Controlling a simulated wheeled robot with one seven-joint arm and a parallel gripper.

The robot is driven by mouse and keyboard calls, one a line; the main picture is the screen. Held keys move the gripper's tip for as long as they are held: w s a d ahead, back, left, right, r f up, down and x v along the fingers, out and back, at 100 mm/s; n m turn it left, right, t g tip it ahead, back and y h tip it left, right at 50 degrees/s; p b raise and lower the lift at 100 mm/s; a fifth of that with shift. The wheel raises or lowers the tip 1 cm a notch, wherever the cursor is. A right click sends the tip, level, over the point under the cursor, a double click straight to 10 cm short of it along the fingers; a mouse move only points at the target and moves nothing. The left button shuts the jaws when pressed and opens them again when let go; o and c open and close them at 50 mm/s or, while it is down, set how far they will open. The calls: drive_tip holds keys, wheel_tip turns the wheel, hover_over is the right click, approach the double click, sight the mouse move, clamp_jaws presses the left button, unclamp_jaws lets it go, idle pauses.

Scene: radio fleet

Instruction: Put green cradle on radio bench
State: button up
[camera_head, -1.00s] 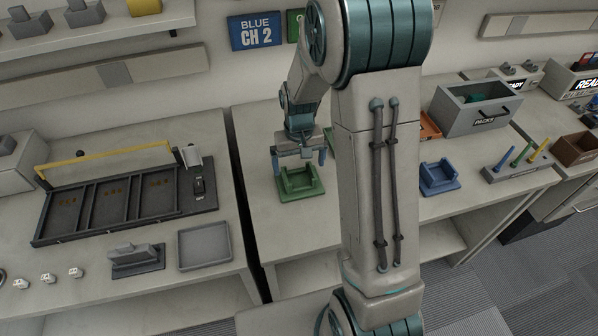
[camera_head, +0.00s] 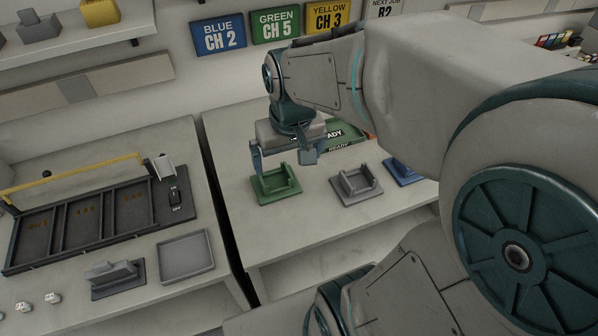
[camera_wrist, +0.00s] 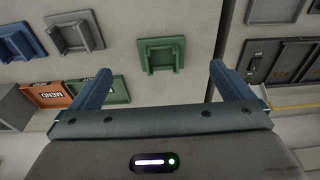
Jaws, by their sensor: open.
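The green cradle (camera_head: 277,184) sits upright on the right-hand table (camera_head: 300,236), near that table's left end. It also shows in the wrist view (camera_wrist: 160,54), ahead of the fingertips. My gripper (camera_head: 287,157) is open and empty, with its two blue fingers spread above and just behind the cradle. In the wrist view the fingers (camera_wrist: 160,78) stand wide apart, with the cradle between their lines and not touched. No label in view names the radio bench, so I cannot tell which table it is.
A grey cradle (camera_head: 356,186) and a blue cradle (camera_head: 404,171) stand right of the green one. A green READY tray (camera_head: 345,137) lies behind. The left table holds a black compartment tray (camera_head: 40,240), a yellow rail (camera_head: 85,172), a shallow grey tray (camera_head: 186,257) and a grey stand (camera_head: 117,276).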

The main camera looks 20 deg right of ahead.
drive_tip(key=s+t, duration=0.1)
drive_tip(key=s, duration=0.5)
drive_tip(key=shift+s+r, duration=0.4)
drive_tip(key=shift+r, duration=0.05)
idle(0.6)
